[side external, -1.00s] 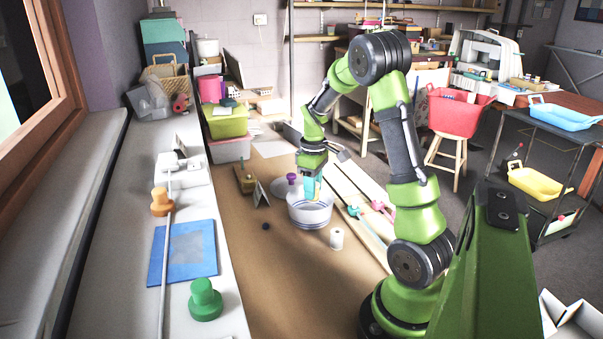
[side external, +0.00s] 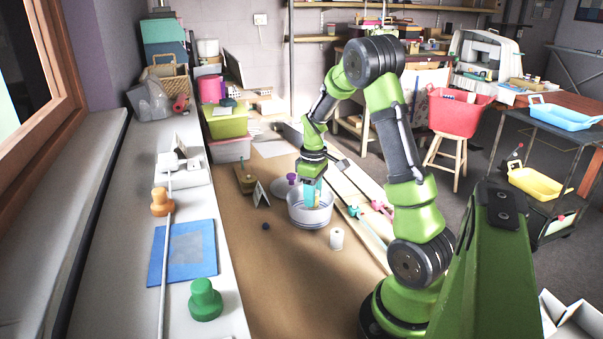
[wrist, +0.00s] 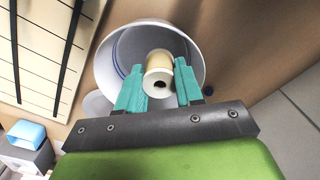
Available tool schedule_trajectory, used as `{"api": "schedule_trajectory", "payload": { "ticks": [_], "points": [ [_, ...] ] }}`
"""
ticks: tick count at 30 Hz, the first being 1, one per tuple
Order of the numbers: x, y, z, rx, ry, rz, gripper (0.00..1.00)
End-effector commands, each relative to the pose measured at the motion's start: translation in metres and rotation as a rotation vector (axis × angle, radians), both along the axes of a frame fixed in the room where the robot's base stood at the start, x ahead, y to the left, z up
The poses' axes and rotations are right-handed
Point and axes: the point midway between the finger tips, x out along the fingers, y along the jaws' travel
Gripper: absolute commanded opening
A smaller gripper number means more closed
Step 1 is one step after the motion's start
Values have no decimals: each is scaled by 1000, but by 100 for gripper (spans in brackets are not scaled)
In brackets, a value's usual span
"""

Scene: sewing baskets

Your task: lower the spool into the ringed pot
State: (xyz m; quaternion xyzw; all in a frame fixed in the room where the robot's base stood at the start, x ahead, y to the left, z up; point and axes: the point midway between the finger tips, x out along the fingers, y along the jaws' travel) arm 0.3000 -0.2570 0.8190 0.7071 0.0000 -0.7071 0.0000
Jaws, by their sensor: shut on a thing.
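The white pot with blue rings (side external: 309,217) stands upright on the brown worktop in the side view. Its open mouth and inner wall fill the upper middle of the wrist view (wrist: 121,48). My gripper (side external: 312,198) points down, its teal fingers at the pot's mouth. In the wrist view, my gripper (wrist: 159,72) is shut on a cream spool (wrist: 159,62) with a white end and a dark centre hole. The spool lies within the pot's outline there. The pot's near wall hides the spool's lower part in the side view, and I cannot tell how deep it reaches.
A white roll (side external: 337,238) stands just right of the pot, and a dark ball (side external: 266,227) lies to its left. A folded card (side external: 261,194) and a purple-topped item (side external: 291,178) are close behind. Pale boards with clips lie to the right. The front worktop is clear.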

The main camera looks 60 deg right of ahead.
Motion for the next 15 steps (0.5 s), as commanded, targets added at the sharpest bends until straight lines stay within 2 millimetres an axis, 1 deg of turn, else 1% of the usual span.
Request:
{"api": "schedule_trajectory", "payload": {
  "ticks": [15],
  "points": [
    [0, 0, -7, 0, 1, 0, 7]
  ]
}}
